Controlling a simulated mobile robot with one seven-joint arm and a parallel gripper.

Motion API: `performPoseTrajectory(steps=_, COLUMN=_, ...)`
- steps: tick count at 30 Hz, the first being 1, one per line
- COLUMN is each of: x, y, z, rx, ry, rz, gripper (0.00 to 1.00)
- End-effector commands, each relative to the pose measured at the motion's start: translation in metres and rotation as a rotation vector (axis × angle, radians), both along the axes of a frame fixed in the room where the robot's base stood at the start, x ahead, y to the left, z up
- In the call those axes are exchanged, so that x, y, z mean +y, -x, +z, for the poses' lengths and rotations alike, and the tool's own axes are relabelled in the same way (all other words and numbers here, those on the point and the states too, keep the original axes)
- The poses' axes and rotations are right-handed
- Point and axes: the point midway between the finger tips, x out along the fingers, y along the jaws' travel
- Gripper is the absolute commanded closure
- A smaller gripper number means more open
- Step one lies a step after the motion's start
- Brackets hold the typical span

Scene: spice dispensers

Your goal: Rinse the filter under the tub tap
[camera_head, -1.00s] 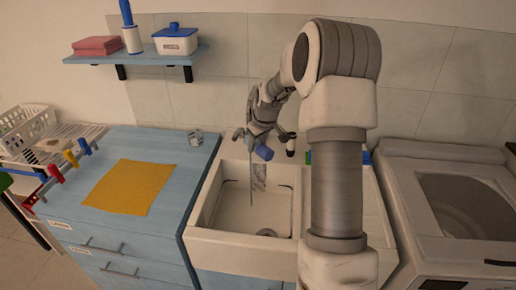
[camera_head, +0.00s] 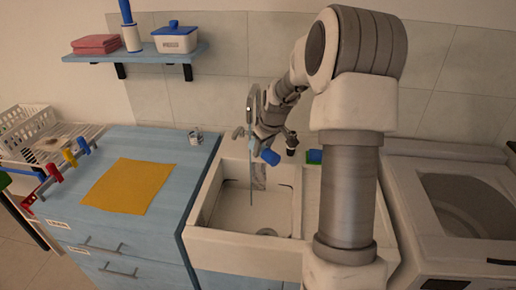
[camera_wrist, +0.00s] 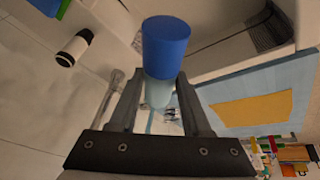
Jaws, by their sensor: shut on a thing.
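My gripper (camera_head: 262,143) is shut on the filter, a blue cylinder (camera_head: 270,157) with a pale translucent part. The wrist view shows the blue end (camera_wrist: 166,50) beyond the fingers and the pale part (camera_wrist: 160,94) between them. The filter is tilted and held above the white tub (camera_head: 238,242). The tub tap (camera_head: 252,100) rises at the back of the tub, beside my gripper. A thin vertical line like running water (camera_head: 251,188) drops into the tub just left of the blue end. I cannot tell whether it touches the filter.
A black-and-white fitting (camera_head: 291,142) and a blue-green sponge-like block (camera_head: 314,156) sit behind the tub, right of my gripper. A blue cabinet with a yellow cloth (camera_head: 128,186) stands left. A small metallic item (camera_head: 195,137) is near its back edge. A washing machine (camera_head: 445,220) stands right.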

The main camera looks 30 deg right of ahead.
Motion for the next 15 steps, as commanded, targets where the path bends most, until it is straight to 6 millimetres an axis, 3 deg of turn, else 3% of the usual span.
performPoseTrajectory(steps=15, x=0.010, y=0.040, z=0.000, rx=-0.001, ry=0.001, rz=0.000, gripper=1.00)
